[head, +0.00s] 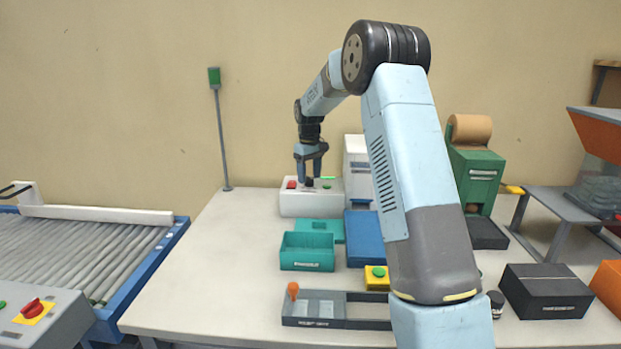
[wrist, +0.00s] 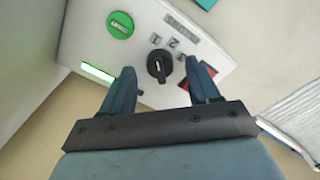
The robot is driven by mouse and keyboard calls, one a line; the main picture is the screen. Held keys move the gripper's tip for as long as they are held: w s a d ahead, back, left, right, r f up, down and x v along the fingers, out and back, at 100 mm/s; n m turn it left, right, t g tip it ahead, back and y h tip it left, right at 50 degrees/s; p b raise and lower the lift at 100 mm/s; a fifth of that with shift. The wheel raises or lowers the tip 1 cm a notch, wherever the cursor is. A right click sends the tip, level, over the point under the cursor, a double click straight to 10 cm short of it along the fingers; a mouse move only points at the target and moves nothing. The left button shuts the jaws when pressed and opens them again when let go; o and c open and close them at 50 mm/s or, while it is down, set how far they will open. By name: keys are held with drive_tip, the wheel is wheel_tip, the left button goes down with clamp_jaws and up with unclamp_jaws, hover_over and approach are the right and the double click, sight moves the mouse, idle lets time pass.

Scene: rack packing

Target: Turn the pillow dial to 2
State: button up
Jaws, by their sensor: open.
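The pillow dial is a round black knob (wrist: 159,66) on the top of a white control box (head: 298,203). In the wrist view, small number marks sit beside the knob on its upper right side, with a 2 (wrist: 174,43) among them. I cannot tell surely which mark the knob points to. My gripper (wrist: 160,68) is open, with one finger on each side of the knob and gaps to it. In the head view my gripper (head: 311,174) points down just above the box and hides most of the knob.
The box top also carries a green button (wrist: 120,25), a lit green strip (wrist: 97,73) and a red part (wrist: 186,86) partly behind a finger. A teal bin (head: 307,252) and a blue tray (head: 364,240) stand in front of the box. The table's left side is clear.

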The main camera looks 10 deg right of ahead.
drive_tip(key=shift+f, duration=0.8)
